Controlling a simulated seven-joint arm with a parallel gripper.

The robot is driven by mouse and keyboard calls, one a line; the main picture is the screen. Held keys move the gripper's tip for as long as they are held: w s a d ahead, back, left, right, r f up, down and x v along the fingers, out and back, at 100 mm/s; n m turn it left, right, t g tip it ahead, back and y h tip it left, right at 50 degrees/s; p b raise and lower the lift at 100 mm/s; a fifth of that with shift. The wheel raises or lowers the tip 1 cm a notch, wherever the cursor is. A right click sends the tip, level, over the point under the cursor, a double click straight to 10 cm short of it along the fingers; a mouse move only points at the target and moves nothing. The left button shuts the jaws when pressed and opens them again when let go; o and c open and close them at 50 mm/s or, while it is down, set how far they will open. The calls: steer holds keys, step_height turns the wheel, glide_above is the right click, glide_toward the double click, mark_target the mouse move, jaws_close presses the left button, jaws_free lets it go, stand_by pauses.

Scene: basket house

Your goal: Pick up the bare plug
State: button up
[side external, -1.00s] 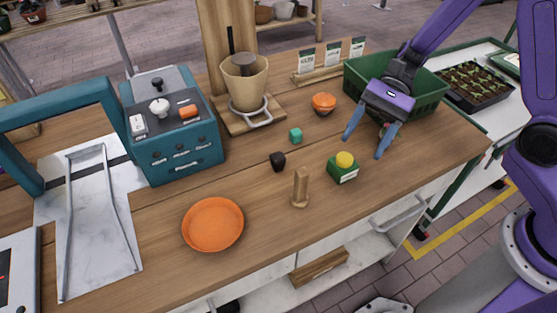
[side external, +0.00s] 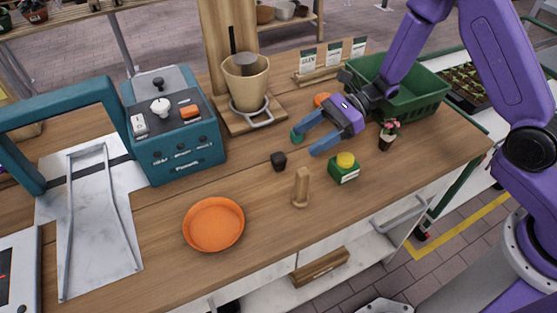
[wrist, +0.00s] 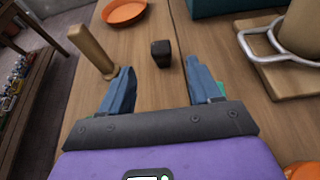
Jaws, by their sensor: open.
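The bare plug appears to be the small dark block (side external: 279,162) on the wooden table, left of the table's middle. In the wrist view the dark block (wrist: 161,54) lies ahead of my gripper, centred between the fingers. My gripper (side external: 304,145) is open and empty above the table, to the right of the block and apart from it. In the wrist view both blue fingers of my gripper (wrist: 158,74) are spread, and nothing is between them.
A potted flower (side external: 387,138) and green crate (side external: 425,103) are right. The teal machine (side external: 180,150) is left.

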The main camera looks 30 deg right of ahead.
mark_target(278, 157)
steer(key=x, duration=0.9)
steer(key=shift+f, duration=0.15)
steer(key=shift+c, duration=0.3)
steer(key=c, duration=1)
